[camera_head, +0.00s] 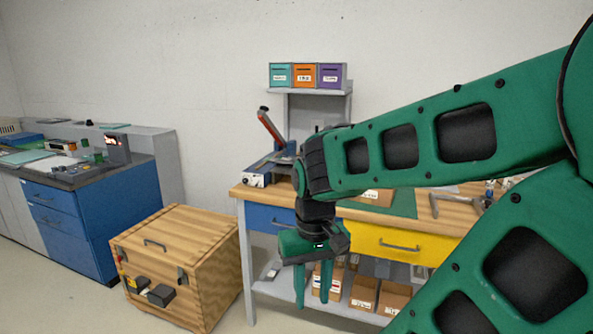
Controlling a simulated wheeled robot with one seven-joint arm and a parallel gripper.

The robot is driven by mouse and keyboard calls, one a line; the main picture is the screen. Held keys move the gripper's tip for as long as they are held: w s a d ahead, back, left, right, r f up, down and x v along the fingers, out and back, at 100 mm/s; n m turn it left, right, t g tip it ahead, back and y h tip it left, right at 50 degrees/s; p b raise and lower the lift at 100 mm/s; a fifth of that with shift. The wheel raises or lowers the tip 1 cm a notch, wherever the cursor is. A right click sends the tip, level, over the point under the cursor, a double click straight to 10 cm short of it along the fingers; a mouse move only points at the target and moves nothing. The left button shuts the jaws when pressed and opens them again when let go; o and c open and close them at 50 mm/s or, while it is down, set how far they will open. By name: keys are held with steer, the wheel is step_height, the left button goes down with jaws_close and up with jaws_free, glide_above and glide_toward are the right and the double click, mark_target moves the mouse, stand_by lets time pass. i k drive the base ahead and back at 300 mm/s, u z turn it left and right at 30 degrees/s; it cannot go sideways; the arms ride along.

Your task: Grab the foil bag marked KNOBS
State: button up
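I cannot make out a foil bag marked KNOBS in this view; the labels are too small to read and my arm hides part of the workbench. My gripper (313,292) hangs pointing down in front of the workbench's left part. Its two green fingers are apart, with nothing seen held between them. Behind it, on the workbench's lower shelf (262,289), stand several labelled brown boxes (364,293) and some grey items (376,268) too small to identify.
The workbench (240,191) has a blue drawer (266,218) and a yellow drawer (400,243). A wooden crate (200,240) stands on the floor to its left. A blue cabinet (62,207) is at far left. Coloured bins (305,76) sit on a raised shelf.

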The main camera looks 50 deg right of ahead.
mark_target(280, 161)
steer(key=z, duration=0.05)
steer(key=k, duration=0.4)
steer(key=z, duration=1)
steer(key=i, duration=2)
